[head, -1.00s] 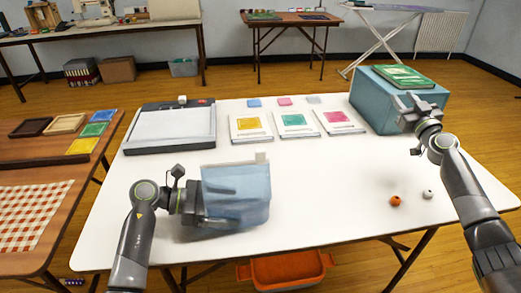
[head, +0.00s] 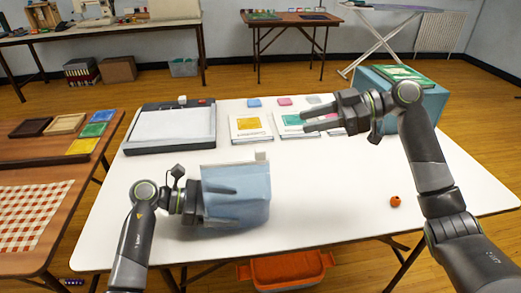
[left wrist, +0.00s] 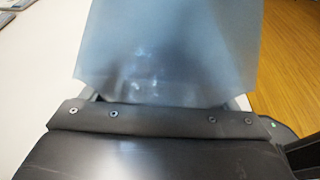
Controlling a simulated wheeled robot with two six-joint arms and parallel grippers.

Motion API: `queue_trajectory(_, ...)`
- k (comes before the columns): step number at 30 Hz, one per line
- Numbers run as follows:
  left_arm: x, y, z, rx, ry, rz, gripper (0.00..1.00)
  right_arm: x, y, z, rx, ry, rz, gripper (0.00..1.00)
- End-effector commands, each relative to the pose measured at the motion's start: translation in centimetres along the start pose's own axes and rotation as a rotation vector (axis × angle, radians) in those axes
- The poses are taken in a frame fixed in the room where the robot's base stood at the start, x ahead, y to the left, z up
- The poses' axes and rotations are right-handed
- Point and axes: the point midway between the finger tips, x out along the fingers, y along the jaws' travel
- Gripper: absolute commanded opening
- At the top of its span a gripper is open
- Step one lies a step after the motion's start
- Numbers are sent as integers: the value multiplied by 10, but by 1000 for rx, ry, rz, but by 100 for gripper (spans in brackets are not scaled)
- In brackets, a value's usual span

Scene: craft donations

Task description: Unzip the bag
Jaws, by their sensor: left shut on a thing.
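The translucent blue bag (head: 250,190) stands on the front left of the white table. A small pale tab (head: 260,155) sits at its top right edge; I cannot make out the zip's teeth. My left gripper (head: 228,205) is shut on the bag's left side. In the left wrist view the bag (left wrist: 165,50) rises just beyond the dark gripper body, which hides the fingertips. My right gripper (head: 306,121) is open and empty, pointing left above the table, to the right of the bag and apart from it.
Cards with coloured squares (head: 252,127) lie along the back, partly behind my right gripper. A blue box (head: 432,105) stands at the back right. An orange ball (head: 395,201) lies at the right. The table's middle is clear.

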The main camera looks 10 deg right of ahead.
Motion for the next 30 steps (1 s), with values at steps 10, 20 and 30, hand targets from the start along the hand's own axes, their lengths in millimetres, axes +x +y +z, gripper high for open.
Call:
queue_trajectory(10, 0, 0, -1, -1, 1, 0, 68, 12, -30, 2, -8, -109, -134, 35)
queue_trajectory(20, 0, 0, -1, -1, 1, 0, 68, 65, -38, 7, -9, -105, -137, 35)
queue_trajectory(30, 0, 0, -1, -1, 1, 0, 68, 115, -44, 13, -8, -107, -134, 35)
